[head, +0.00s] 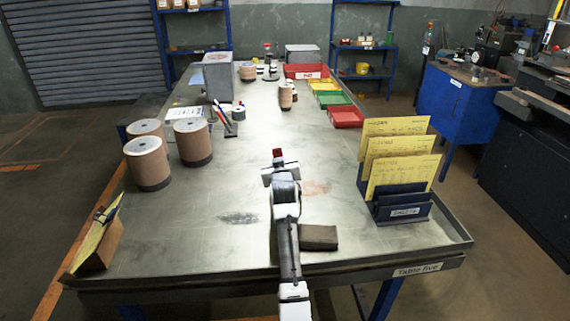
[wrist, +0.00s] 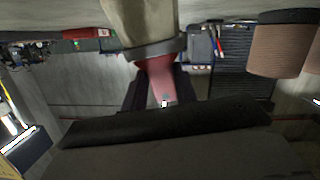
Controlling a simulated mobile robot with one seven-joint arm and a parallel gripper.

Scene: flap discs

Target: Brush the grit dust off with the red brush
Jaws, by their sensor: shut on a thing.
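My gripper (head: 280,168) is above the middle of the table, at the far end of my arm. In the wrist view its dark fingers (wrist: 158,92) are shut on the red brush (wrist: 158,78). The brush has a dark collar and wide beige bristles pointing away from the gripper. In the head view only a small red end of the brush (head: 278,153) shows. A dark grey speckled patch (head: 238,218) lies on the table left of my arm. A faint reddish-brown patch (head: 314,187) lies to its right. I cannot tell which is the grit dust.
A brown block (head: 319,237) lies right of my arm. A blue rack of yellow cards (head: 402,208) stands at the right edge. Several brown rolls (head: 147,163) stand at left. Coloured bins (head: 346,117) line the far right.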

